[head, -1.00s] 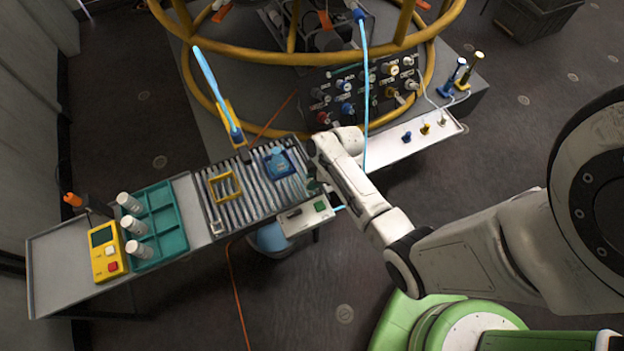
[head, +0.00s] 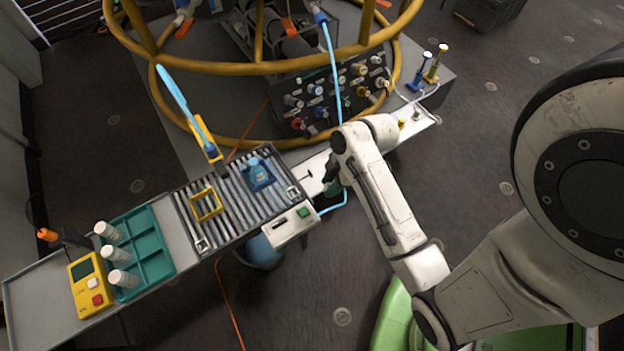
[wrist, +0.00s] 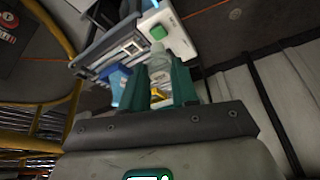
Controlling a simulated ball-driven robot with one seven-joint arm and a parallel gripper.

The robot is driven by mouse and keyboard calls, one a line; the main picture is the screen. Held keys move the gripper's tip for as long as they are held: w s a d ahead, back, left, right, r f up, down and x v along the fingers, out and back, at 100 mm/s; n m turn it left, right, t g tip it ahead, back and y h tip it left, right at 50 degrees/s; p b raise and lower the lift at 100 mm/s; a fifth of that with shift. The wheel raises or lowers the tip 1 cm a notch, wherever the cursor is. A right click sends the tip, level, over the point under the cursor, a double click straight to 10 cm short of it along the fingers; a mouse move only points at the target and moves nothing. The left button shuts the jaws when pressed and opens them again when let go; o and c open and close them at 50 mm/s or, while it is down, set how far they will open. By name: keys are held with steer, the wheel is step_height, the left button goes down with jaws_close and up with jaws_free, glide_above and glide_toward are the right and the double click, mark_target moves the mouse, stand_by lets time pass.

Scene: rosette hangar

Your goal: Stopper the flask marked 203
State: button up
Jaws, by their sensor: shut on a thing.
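My gripper (wrist: 160,88) is shut on a pale, translucent, tapered piece (wrist: 159,62), its green fingers on either side. It looks like a small flask or stopper; I cannot tell which, and no number is readable. In the head view my gripper (head: 331,184) is beside the right end of the roller conveyor (head: 228,208), mostly hidden by my wrist. A blue flask (head: 257,172) sits on the conveyor in a blue holder; it also shows in the wrist view (wrist: 118,85). A yellow stopper (head: 402,124) stands on the pale shelf beyond my wrist.
On the conveyor are an empty yellow frame (head: 206,204) and a small pale frame (head: 293,193). A control box with a green button (head: 303,212) is at its front. A teal tray (head: 150,250) with white bottles and a yellow meter (head: 91,284) stand left. A yellow ring rail (head: 270,67) is behind.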

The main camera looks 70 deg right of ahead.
steer(key=w+d+n+g+y+b, duration=0.1)
steer(key=w+n, duration=0.3)
steer(key=w, duration=2)
steer(key=shift+w+d+r+n, duration=0.2)
steer(key=shift+d+n, duration=0.1)
steer(key=shift+d, duration=0.3)
steer(key=shift+f+b, duration=0.4)
steer(key=shift+f+b, duration=0.7)
steer(key=shift+f, duration=0.25)
steer(key=shift+f, duration=0.5)
steer(key=o, duration=0.9)
